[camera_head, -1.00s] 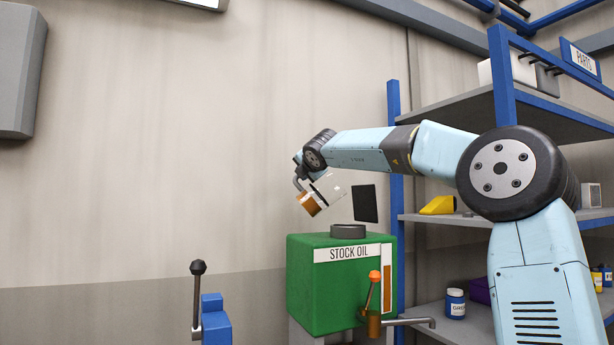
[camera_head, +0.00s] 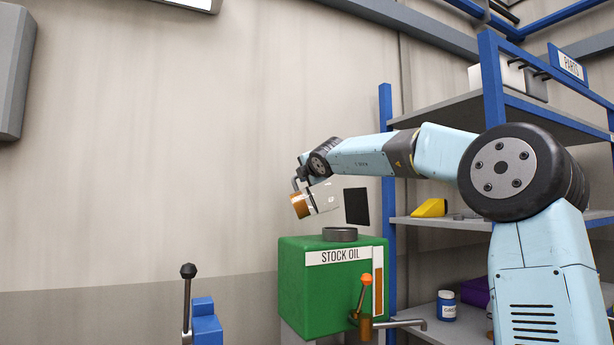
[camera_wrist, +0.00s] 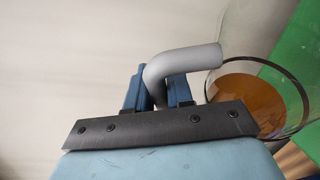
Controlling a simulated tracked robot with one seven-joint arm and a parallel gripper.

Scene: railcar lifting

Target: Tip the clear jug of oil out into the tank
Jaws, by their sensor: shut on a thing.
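The clear jug (camera_head: 325,196) is tipped far over toward the right, nearly on its side, with brown oil (camera_head: 300,206) at its lower left end. It hangs above the green tank (camera_head: 320,290) marked STOCK OIL, just up and left of the tank's round dark filler neck (camera_head: 340,235). My gripper (camera_wrist: 158,92) is shut on the jug's grey handle (camera_wrist: 190,62) in the wrist view. There the oil (camera_wrist: 255,98) shows inside the clear wall. No stream of oil shows.
A dark square plate (camera_head: 357,206) stands up behind the filler neck. A lever with an orange knob (camera_head: 366,280) and a tap pipe (camera_head: 400,323) are on the tank's front right. Blue shelving (camera_head: 492,85) stands at right. A black-knobbed lever (camera_head: 188,272) is at lower left.

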